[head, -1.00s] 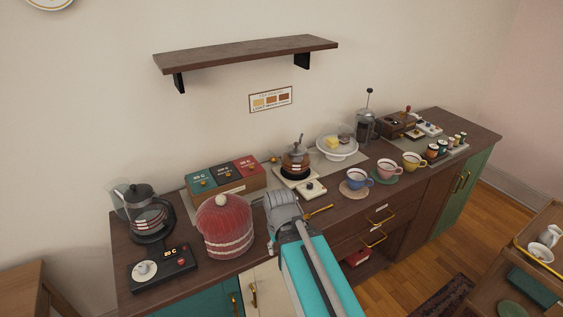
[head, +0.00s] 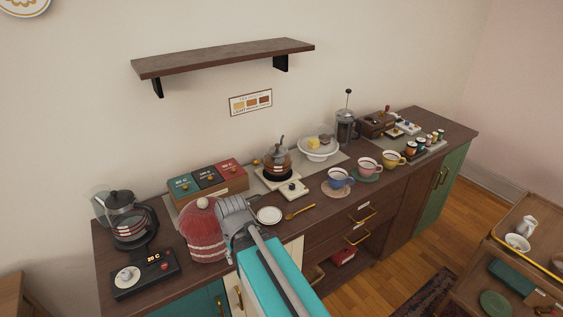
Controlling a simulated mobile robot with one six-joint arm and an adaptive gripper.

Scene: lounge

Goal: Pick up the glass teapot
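A round vessel of amber-looking glass with a domed lid, which looks like the glass teapot (head: 277,161), stands upright on a dark round plate of a pale warmer or scale, at mid-counter. A second glass vessel, a kettle with a black lid (head: 127,220), stands at the counter's left end behind a black base. My gripper (head: 232,212) is over the counter's front part, right beside the red knitted cosy (head: 205,232), left of and nearer than the teapot, and apart from it. Its fingertips are hard to make out, so I cannot tell whether it is open. I see nothing held.
A white saucer (head: 268,215) and a gold spoon (head: 300,211) lie between my arm and the teapot. Tea boxes (head: 207,182) stand left of it. A wall shelf (head: 225,60) hangs above.

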